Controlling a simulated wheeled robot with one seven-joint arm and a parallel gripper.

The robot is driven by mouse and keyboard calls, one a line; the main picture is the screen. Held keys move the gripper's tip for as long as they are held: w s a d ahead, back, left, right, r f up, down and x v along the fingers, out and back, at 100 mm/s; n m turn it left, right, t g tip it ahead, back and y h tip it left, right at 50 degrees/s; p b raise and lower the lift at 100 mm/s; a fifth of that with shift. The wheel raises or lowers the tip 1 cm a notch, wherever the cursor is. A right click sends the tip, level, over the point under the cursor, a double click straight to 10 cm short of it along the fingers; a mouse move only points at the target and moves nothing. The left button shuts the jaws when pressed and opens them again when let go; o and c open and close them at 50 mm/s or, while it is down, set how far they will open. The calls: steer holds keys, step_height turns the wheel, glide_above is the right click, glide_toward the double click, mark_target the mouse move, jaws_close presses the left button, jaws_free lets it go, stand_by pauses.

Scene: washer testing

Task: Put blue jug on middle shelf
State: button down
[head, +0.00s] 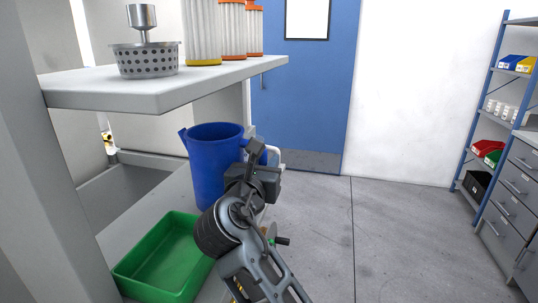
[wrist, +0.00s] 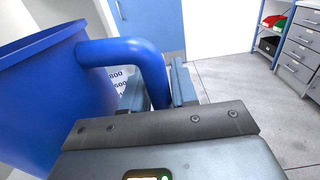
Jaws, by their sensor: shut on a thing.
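The blue jug (head: 208,160) is upright in the head view, between the upper white shelf (head: 160,99) and the lower white surface (head: 141,218). My gripper (head: 256,152) is at the jug's right side, on its handle. In the wrist view the jug (wrist: 45,85) fills the left, and its curved handle (wrist: 135,50) runs down between the fingers of my gripper (wrist: 163,92), which is shut on it. The jug's base is partly hidden behind the green tray and my arm, so I cannot tell whether it touches the surface below.
A green tray (head: 130,270) lies on the lower surface, left of my arm. A perforated metal basket (head: 150,63) and several capped cylinders (head: 202,30) stand on the upper shelf. A blue door (head: 305,100) is behind. A rack with bins and drawers (head: 510,195) stands right. The floor between is clear.

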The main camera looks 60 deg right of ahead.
steer(key=shift+f, duration=0.95)
steer(key=c, duration=0.9)
jaws_free()
steer(key=shift+f, duration=0.2)
steer(key=shift+o, duration=0.2)
steer(key=shift+r, duration=0.1)
steer(key=v, duration=1.2)
steer(key=shift+b, duration=0.4)
